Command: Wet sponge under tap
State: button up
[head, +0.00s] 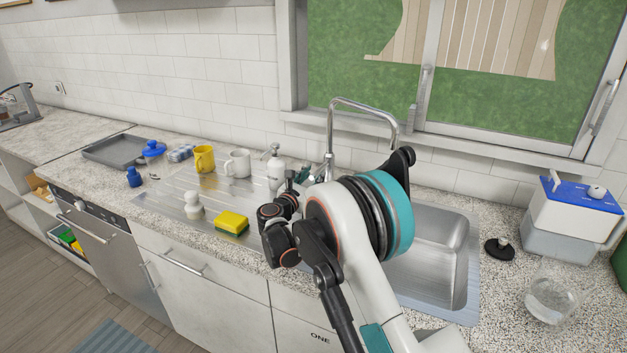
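A yellow sponge with a dark green underside (231,222) lies on the metal draining board, left of my arm. The tap (362,106) is a tall curved chrome spout behind the sink, and its lower part is partly behind my arm. The sink basin (440,240) is to the right, with its left part hidden by my arm. My arm reaches over the front of the counter, and its dark wrist is just right of the sponge. My gripper's fingertips cannot be made out, so its opening is unclear. The sponge appears apart from it.
A white brush or bottle (193,206), yellow mug (204,159), white mug (237,164) and soap dispenser (276,168) stand on or near the draining board. A black plug (499,249), glass jug (551,298) and blue-lidded box (577,207) stand right of the sink.

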jog(key=shift+w+d, duration=0.2)
jog(key=shift+w, duration=0.3)
grip_shut()
jog(key=shift+r+g+p, duration=0.3)
jog(key=shift+r+p, duration=0.1)
jog(key=shift+r, duration=0.1)
jog(key=shift+w+r+g+y+p, duration=0.15)
jog(key=shift+r+g+y+p, duration=0.15)
jog(key=shift+r+g+p, duration=0.15)
jog(key=shift+f, duration=0.15)
grip_release()
